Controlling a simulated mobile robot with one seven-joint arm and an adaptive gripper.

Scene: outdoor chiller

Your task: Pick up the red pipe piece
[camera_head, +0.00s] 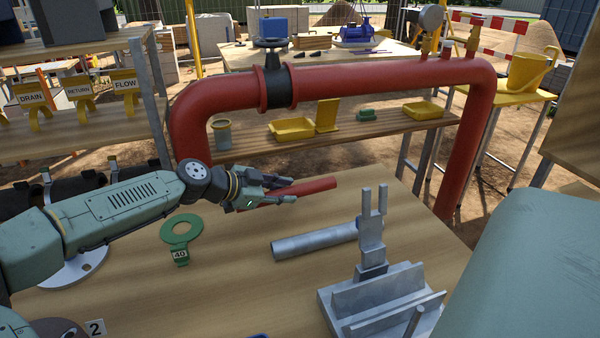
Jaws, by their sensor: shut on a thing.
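A straight red pipe piece (315,187) shows just above the wooden table, with its free end pointing right. My gripper (288,190) comes in from the left and is shut on the red pipe piece, with the fingers on both sides of it. The fingers hide part of the pipe's near end. I cannot tell whether the pipe still touches the table.
A grey pipe (305,243) lies beside a metal stand (375,300) at the right. A large red pipe frame (385,78) with a black valve (276,85) arches behind. The front middle table is mostly clear.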

